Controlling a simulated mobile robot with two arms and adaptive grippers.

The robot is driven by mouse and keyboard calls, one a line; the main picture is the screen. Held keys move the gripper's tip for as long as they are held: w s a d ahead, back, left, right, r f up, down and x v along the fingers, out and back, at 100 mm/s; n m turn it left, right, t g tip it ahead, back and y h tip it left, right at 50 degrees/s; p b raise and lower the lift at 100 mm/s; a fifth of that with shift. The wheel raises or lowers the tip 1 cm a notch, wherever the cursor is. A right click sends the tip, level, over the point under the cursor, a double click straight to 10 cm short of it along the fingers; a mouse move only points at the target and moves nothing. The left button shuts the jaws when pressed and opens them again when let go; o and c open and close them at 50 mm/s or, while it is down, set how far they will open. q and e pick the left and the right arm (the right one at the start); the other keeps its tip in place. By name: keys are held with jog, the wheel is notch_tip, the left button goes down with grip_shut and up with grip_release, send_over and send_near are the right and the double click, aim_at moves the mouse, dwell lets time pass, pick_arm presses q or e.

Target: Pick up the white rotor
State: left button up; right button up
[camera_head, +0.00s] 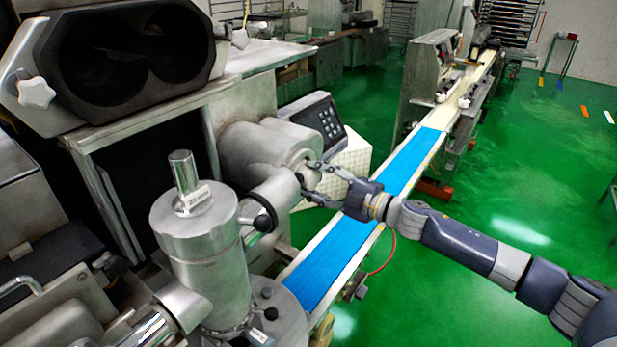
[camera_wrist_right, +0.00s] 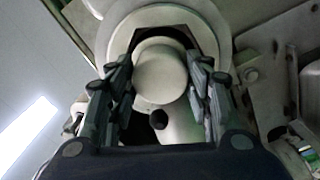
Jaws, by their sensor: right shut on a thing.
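The white rotor (camera_wrist_right: 160,72) shows in the right wrist view as a pale, rounded piece at the mouth of a metal housing. My right gripper (camera_head: 308,175) reaches in from the right to the open end of the horizontal metal cylinder (camera_head: 262,147). In the wrist view, the fingers of this gripper (camera_wrist_right: 160,92) stand on both sides of the rotor and are shut on it. The rotor's rear part is hidden in the housing. In the head view the rotor is small and partly covered by the fingers. My left gripper is not in view.
A blue conveyor belt (camera_head: 330,262) runs under my right arm. A control panel with keys (camera_head: 322,118) stands just behind the cylinder. An upright metal cylinder (camera_head: 205,250) stands at the front left. Open green floor (camera_head: 470,270) lies to the right.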

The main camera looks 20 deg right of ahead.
jog(key=b+v, duration=1)
jog(key=v, duration=0.5)
jog(key=shift+s+d, duration=0.15)
jog(key=shift+d, duration=0.05)
jog(key=shift+s+r+b, duration=0.1)
jog(key=shift+b, duration=0.2)
jog(key=s+a+f+m+h, duration=0.1)
jog(key=s+a+f, duration=0.15)
jog(key=f, duration=0.35)
jog(key=s+a+f, duration=0.2)
jog(key=s+f, duration=0.2)
jog(key=f, duration=0.2)
jog(key=s+a+f+m+t+h, duration=0.3)
jog(key=s+a+f+m+h, duration=0.2)
jog(key=s+h, duration=0.5)
jog(key=shift+s+a+f+m+t, duration=0.2)
jog(key=shift+s+a+m+t, duration=0.35)
jog(key=shift+a, duration=0.75)
jog(key=shift+m, duration=0.25)
